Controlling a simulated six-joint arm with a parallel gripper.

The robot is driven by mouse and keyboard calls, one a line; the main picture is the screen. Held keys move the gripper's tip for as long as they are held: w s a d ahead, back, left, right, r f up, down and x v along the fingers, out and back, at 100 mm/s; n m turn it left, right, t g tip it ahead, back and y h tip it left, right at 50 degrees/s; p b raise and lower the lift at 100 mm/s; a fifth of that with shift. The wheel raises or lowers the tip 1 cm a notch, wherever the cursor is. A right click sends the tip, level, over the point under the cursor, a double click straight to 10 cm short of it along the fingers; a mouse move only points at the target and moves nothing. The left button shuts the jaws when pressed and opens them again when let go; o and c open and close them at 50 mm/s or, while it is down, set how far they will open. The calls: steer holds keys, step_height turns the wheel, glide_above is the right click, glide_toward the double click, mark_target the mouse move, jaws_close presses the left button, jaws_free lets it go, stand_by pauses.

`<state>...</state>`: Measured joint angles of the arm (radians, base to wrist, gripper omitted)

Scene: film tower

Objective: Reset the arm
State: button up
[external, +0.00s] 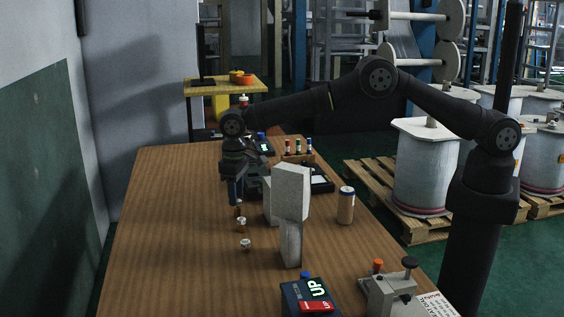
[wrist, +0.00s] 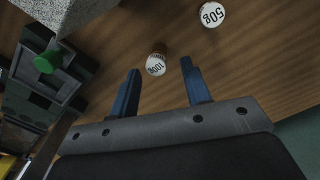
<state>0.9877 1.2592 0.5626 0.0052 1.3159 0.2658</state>
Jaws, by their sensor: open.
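My gripper (external: 236,192) points down over the wooden table, just above a few small weights. In the wrist view its two blue fingers (wrist: 160,70) are spread apart with nothing held between them. A weight marked 100g (wrist: 156,65) shows beyond and between the fingertips. A weight marked 50g (wrist: 211,14) lies farther off at the top. In the external view, small weights with pale tops (external: 241,222) and (external: 245,244) stand on the table below and in front of my gripper. Whether the fingers touch any weight cannot be told.
A tall grey block stack (external: 291,220) stands right of my gripper. An UP-marked box (external: 308,297) and a metal fixture (external: 390,294) sit at the front. The table's left side is clear.

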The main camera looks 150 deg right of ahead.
step_height(320, 180, up, 7)
step_height(320, 180, down, 11)
steer(key=shift+f, duration=0.15)
step_height(320, 180, up, 4)
steer(key=shift+f, duration=0.15)
steer(key=s+r, duration=1.1)
steer(key=r, duration=0.1)
steer(key=w+a, duration=0.2)
steer(key=a, duration=1.2)
steer(key=w+a, duration=0.3)
steer(key=a, duration=1.1)
steer(key=shift+w+a+f, duration=0.15)
steer(key=shift+f, duration=0.1)
steer(key=shift+r, duration=0.1)
